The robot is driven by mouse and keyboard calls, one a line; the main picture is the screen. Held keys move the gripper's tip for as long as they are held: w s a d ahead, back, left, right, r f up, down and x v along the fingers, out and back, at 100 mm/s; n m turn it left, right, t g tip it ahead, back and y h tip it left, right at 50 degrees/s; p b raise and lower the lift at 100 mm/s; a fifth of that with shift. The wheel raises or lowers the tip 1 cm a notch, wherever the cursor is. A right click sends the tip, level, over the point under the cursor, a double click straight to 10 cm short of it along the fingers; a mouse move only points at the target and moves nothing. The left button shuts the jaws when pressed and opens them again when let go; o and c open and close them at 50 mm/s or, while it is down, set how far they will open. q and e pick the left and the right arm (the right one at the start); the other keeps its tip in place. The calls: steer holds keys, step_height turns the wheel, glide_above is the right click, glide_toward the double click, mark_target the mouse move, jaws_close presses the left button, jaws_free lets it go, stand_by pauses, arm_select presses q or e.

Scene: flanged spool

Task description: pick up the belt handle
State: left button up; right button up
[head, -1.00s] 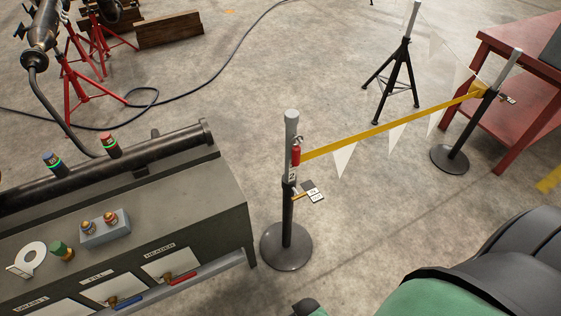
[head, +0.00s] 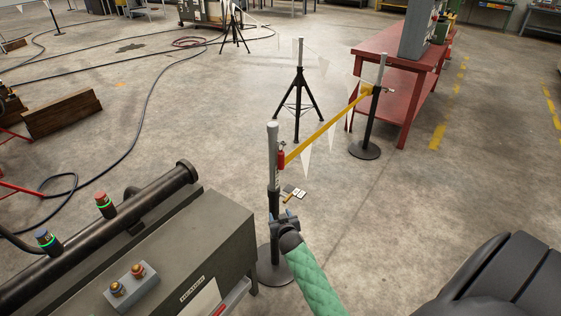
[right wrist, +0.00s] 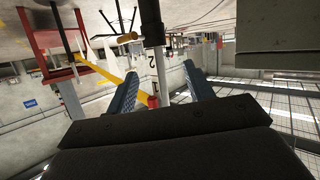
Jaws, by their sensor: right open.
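The red belt handle (head: 281,158) is at the near end of the yellow belt (head: 325,132), against the grey-topped near post (head: 273,150). My right gripper (head: 284,217) is open, in front of the post and below the handle in the head view. In the right wrist view, which is upside down, the open jaws (right wrist: 160,70) have the post between them in the picture. The red handle (right wrist: 153,101) shows there low between the fingers, partly hidden by the gripper body. I see no contact. My left gripper is not in view.
A grey cabinet (head: 190,255) with a black pipe stands left of the post. Small tags (head: 294,191) hang by the post. The belt runs to a far post (head: 375,115) beside a red table (head: 400,50). White pennants hang behind it.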

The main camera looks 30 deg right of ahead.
mark_target(282, 158)
steer(key=w+d+r+t, duration=0.1)
steer(key=w+d+r, duration=0.1)
steer(key=r, duration=0.3)
steer(key=w+d+r+m+t+h, duration=0.1)
steer(key=w+d+r, duration=0.2)
steer(key=w+r, duration=0.1)
steer(key=w+d+r+t+h+p, duration=0.1)
steer(key=w+d+r, duration=0.1)
steer(key=r, duration=0.3)
steer(key=shift+w+d+r+m, duration=0.3)
steer(key=shift+w+d+r, duration=0.1)
steer(key=shift+w, duration=0.1)
steer(key=p+x, duration=0.1)
steer(key=x, duration=0.2)
steer(key=shift+w+a+r+p, duration=0.1)
steer(key=shift+r+p, duration=0.25)
steer(key=shift+p, duration=0.05)
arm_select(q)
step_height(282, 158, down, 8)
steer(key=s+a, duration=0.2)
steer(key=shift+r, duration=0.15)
arm_select(e)
steer(key=shift+w+d+f, duration=0.15)
steer(key=shift+w+d, duration=0.1)
steer(key=shift+w, duration=0.35)
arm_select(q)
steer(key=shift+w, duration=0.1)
arm_select(e)
steer(key=c, duration=1.1)
